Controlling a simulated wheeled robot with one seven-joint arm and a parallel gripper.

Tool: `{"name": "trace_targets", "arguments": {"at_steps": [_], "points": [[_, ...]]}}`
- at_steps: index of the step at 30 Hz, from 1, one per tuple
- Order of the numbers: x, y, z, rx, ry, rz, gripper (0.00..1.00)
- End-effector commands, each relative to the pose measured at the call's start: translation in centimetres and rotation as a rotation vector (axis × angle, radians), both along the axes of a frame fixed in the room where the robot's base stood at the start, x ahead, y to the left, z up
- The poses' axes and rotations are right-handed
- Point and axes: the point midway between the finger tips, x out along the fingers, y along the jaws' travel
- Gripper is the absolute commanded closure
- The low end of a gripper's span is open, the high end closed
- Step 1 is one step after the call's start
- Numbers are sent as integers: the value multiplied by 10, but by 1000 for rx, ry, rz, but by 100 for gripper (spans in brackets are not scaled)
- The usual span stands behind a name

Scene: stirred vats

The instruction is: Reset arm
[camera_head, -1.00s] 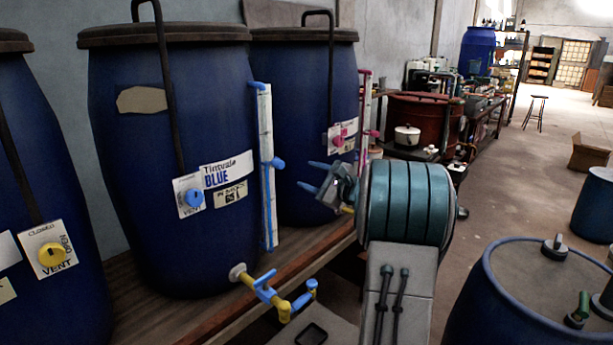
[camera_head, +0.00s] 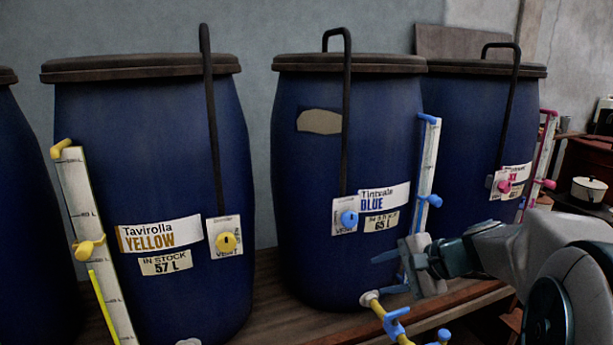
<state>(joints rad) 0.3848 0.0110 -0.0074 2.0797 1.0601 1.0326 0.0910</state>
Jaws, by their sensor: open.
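My gripper (camera_head: 391,273) is in the lower right, in front of the lower part of the blue-label vat (camera_head: 312,225). Its two blue fingers point left, are spread apart and have nothing between them. My arm comes in from the right edge. The vat has a dark lid, a blue vent knob (camera_head: 349,218), a sight gauge (camera_head: 427,170) with blue fittings and a blue-and-yellow tap (camera_head: 394,322) below my gripper. I cannot tell how far the fingers are from the vat.
The yellow-label vat (camera_head: 150,120) with its gauge (camera_head: 95,240) stands at left. Another vat (camera_head: 470,130) with a pink knob (camera_head: 504,187) stands at right. The vats stand on a wooden shelf (camera_head: 265,325). A white pot (camera_head: 588,189) is at the far right.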

Motion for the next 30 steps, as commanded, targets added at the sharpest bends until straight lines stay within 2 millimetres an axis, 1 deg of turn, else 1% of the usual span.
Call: {"name": "trace_targets", "arguments": {"at_steps": [1,2,3,5,6,8,9,12,15,18,21,30], "points": [[-22,16,0,-84,9,78,54],[-36,23,-4,-137,17,123,54],[-53,30,-9,-209,24,183,54],[-78,38,-15,-316,31,273,54],[-95,41,-19,-389,33,333,54],[-119,43,-25,-498,31,422,54],[-134,43,-28,-572,27,482,54],[-165,38,-35,-741,9,617,54],[-186,30,-39,-879,-12,722,54],[-198,24,-42,-975,-30,795,54],[-204,18,-43,-1027,-40,833,54],[-205,16,-44,-1043,-42,845,54]]}}
